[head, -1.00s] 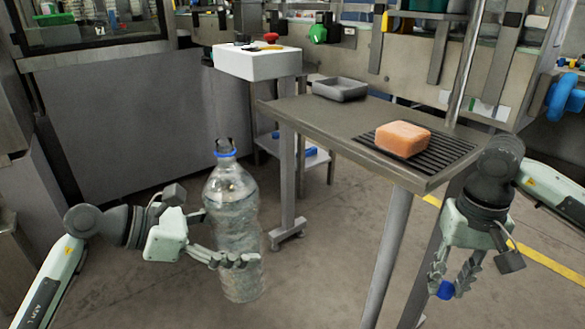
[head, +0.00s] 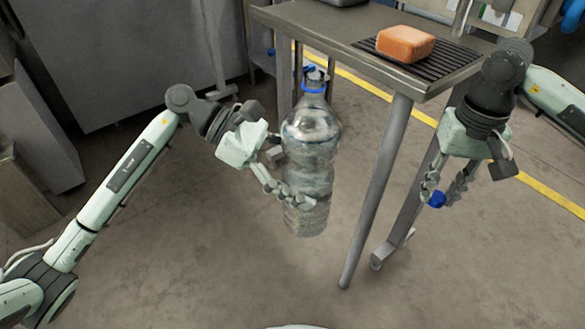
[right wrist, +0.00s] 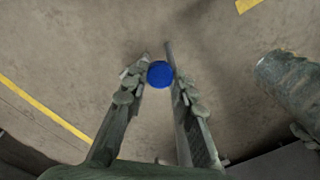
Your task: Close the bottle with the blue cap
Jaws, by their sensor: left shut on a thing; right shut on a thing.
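The clear bottle (head: 311,135) is upright in the middle of the head view, with a blue ring at its open-looking neck (head: 314,86). My left gripper (head: 295,200) is shut around the bottle's lower half and holds it above the floor. The blue cap (head: 437,199) is between the fingertips of my right gripper (head: 440,197), which points down, to the right of the bottle and lower than its neck. In the right wrist view the cap (right wrist: 160,74) sits between the fingertips, and part of the bottle (right wrist: 292,85) shows at the right edge.
A metal table (head: 330,28) with an orange block (head: 405,43) on a black ribbed grate (head: 445,66) stands behind the grippers. Its leg (head: 376,190) stands between the bottle and my right gripper in the head view. The floor in front is clear.

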